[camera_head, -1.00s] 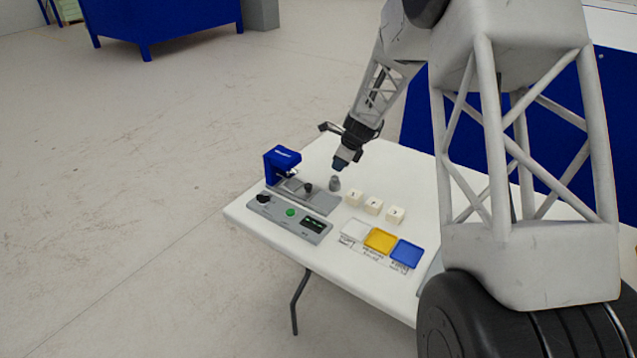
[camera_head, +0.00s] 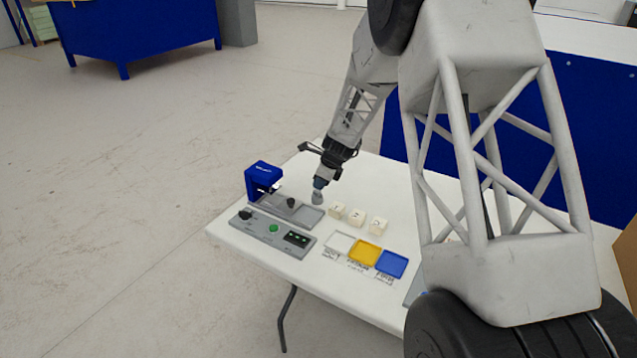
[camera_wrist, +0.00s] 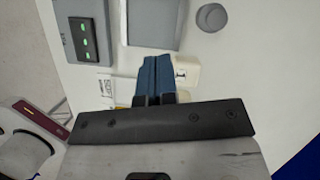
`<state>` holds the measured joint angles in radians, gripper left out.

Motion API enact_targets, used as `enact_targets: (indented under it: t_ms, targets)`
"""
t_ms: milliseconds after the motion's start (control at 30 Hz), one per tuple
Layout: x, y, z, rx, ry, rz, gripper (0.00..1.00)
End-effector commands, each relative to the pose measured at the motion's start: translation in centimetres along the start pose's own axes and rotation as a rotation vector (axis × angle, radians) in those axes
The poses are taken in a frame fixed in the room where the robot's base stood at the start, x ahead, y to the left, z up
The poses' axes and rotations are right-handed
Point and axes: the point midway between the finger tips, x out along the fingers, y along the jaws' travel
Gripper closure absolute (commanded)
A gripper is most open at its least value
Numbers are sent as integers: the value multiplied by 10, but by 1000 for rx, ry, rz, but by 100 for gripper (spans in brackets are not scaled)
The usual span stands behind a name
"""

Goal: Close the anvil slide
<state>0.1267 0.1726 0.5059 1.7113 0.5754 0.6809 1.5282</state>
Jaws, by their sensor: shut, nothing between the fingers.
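The blue press (camera_head: 262,178) stands at the left back of the table. Its grey anvil slide (camera_head: 305,210), with a dark knob (camera_head: 291,203), extends out to the right of the press. Part of a grey plate of the press base also shows at the top of the wrist view (camera_wrist: 152,28). My gripper (camera_head: 319,184) is shut and empty, pointing down to the right of the knob and apart from it. It overlaps the top of a small grey cylinder (camera_head: 318,198) in the head view. Its blue fingers (camera_wrist: 157,62) lie together in the wrist view, with the cylinder (camera_wrist: 211,17) apart from them.
Several pale numbered cubes (camera_head: 357,217) stand to the right. White (camera_head: 339,243), yellow (camera_head: 365,253) and blue (camera_head: 391,264) trays lie in front of them. The table's left edge is close to the panel.

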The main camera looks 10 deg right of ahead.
Motion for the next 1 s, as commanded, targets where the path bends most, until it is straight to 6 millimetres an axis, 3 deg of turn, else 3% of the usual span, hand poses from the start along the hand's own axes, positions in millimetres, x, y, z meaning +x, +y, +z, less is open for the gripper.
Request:
enact_targets:
  t_ms: [567, 800, 1000]
  targets:
    - [85, 1, 0, 1, 1, 2, 100]
    - [93, 1, 28, -1, 1, 1, 100]
    - [96, 0, 36, -1, 0, 1, 100]
